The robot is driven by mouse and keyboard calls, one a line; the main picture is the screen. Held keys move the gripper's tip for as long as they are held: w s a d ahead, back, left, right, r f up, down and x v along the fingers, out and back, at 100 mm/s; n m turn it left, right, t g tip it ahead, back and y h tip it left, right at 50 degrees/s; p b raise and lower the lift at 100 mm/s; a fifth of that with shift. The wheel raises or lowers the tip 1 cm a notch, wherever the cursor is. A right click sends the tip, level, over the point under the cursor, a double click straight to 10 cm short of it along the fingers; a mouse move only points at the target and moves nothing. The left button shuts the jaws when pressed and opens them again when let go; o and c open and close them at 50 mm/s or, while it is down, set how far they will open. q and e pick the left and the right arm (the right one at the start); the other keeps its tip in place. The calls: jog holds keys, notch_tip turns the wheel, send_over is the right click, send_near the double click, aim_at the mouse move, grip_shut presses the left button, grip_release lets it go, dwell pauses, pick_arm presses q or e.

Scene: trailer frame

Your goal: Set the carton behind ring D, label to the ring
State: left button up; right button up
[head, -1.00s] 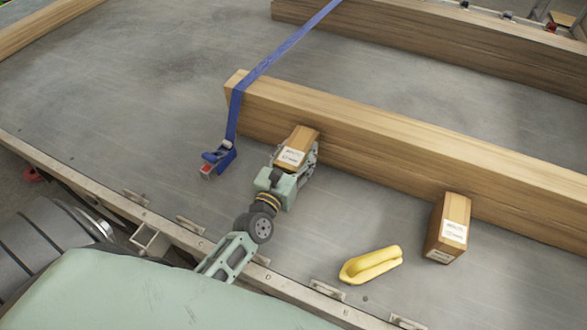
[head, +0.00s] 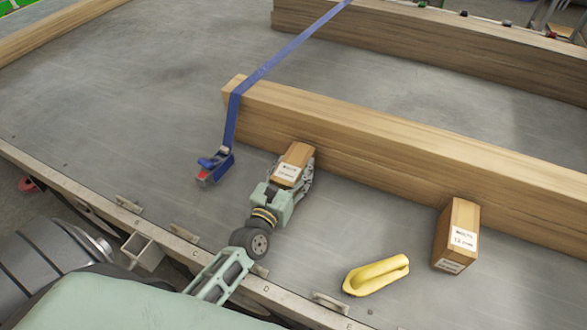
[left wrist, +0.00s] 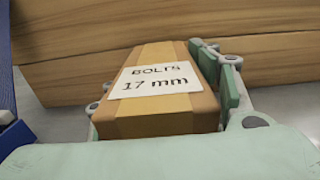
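My left gripper (head: 293,185) is shut on a brown carton (head: 297,155); its fingers lie along both sides. In the left wrist view the carton (left wrist: 150,122) has a white label reading "BOLTS 17 mm". My right gripper is not in view.
A second labelled carton (head: 457,225) stands against the timber beam (head: 400,150) at right. A yellow piece (head: 377,274) lies on the deck near ring E (head: 330,303). A blue strap with a ratchet (head: 215,165) is left of my gripper. Bare deck lies between.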

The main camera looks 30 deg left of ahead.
pick_arm(q)
jog(key=o, duration=0.5)
jog(key=shift+c, duration=0.2)
jog(key=shift+r, duration=0.25)
jog(key=s, duration=0.7)
jog(key=shift+s+d+f+b, duration=0.1)
jog(key=shift+s+d+b, duration=0.15)
jog(key=shift+s+b, duration=0.05)
